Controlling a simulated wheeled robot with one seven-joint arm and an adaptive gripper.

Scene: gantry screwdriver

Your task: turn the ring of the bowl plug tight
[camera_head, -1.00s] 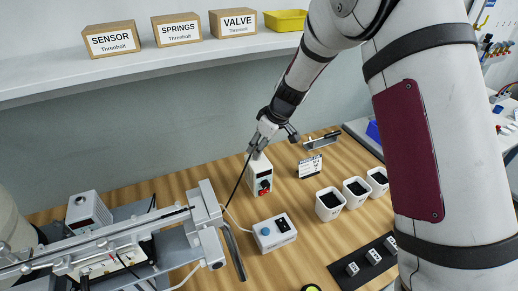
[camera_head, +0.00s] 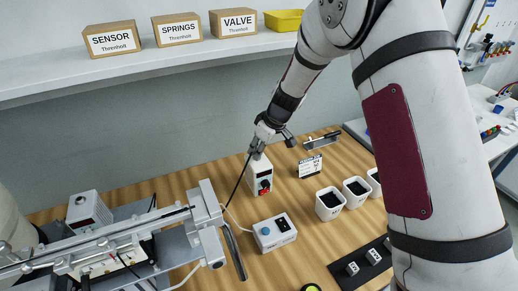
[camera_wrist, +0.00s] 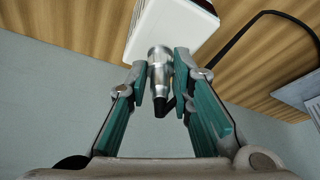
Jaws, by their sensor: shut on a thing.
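The plug's silver metal ring (camera_wrist: 159,67) stands against the white box in the wrist view, with a black end (camera_wrist: 165,105) poking out toward my camera. The fingers of my gripper (camera_wrist: 161,82) are on either side of the plug, shut on its ring. In the head view my gripper (camera_head: 259,146) is at the top of the white box (camera_head: 257,177), which has a red switch and a dark display. The plug is too small to make out there. The fingers' exact contact line is partly hidden.
A black cable (camera_wrist: 247,45) curves to the right of the plug. A grey gantry (camera_head: 207,220) stands at left. A control box (camera_head: 274,233) with a blue knob is in front. White cups (camera_head: 329,205) and a small sign (camera_head: 310,167) stand to the right.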

